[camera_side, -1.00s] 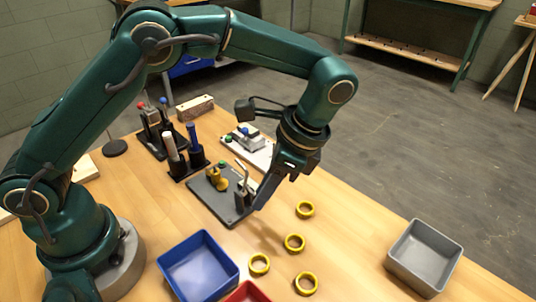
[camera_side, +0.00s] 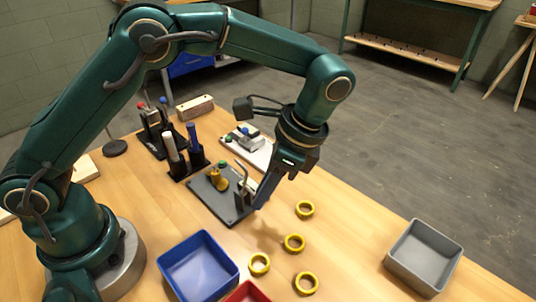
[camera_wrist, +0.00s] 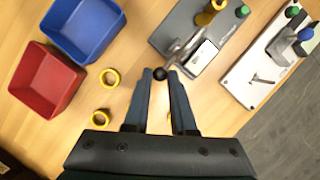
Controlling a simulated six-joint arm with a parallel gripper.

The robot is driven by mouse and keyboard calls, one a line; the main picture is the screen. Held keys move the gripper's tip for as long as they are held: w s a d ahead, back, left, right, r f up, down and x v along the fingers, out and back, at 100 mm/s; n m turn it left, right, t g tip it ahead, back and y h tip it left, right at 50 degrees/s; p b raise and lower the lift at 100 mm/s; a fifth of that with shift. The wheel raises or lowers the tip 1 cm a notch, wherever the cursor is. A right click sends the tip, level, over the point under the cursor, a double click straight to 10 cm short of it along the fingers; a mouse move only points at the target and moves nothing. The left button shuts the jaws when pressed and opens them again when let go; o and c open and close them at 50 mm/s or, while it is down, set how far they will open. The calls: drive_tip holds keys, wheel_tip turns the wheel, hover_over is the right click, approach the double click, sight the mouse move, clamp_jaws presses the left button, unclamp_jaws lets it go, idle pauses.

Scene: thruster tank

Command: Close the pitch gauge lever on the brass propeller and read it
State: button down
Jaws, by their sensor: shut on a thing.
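The brass propeller (camera_side: 217,180) sits on a dark grey gauge plate (camera_side: 207,199), and part of it also shows at the top of the wrist view (camera_wrist: 206,14). A metal lever (camera_wrist: 182,52) with a black ball knob (camera_wrist: 160,73) stands at the plate's near edge. My gripper (camera_wrist: 161,74) is shut on the lever's knob, with a dark finger on each side of it. In the side view my gripper (camera_side: 264,196) is at the right end of the plate. A white display (camera_wrist: 202,57) lies beside the lever, its reading too small to make out.
Several yellow rings (camera_side: 294,243) lie on the table in front. A blue bin (camera_side: 198,268), a red bin (camera_wrist: 47,80) and a grey bin (camera_side: 424,257) stand around them. A white plate with a fixture (camera_wrist: 262,75) and a dark holder (camera_side: 187,165) are behind.

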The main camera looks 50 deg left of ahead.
sight(245, 177)
drive_tip(key=a+h, duration=0.1)
drive_tip(key=h, duration=0.1)
drive_tip(key=a+r+h, duration=0.1)
drive_tip(key=shift+r+h, duration=0.25)
drive_tip(key=shift+h, duration=0.15)
drive_tip(key=a+h, duration=0.1)
drive_tip(key=h, duration=0.1)
drive_tip(key=a+h, duration=0.1)
drive_tip(key=h, duration=0.1)
drive_tip(key=a+m+h, duration=0.1)
drive_tip(key=h, duration=0.2)
drive_tip(key=shift+a+r, duration=0.35)
drive_tip(key=shift+r, duration=0.05)
drive_tip(key=shift+a+f+m+h, duration=0.2)
drive_tip(key=shift+a+h, duration=0.3)
drive_tip(key=shift+h, duration=0.4)
drive_tip(key=shift+a+f+m+h, duration=0.15)
drive_tip(key=shift+a+h, duration=0.3)
drive_tip(key=shift+h, duration=0.45)
drive_tip(key=c, duration=0.7)
unclamp_jaws()
drive_tip(key=shift+c, duration=0.2)
drive_tip(key=shift+v, duration=2.65)
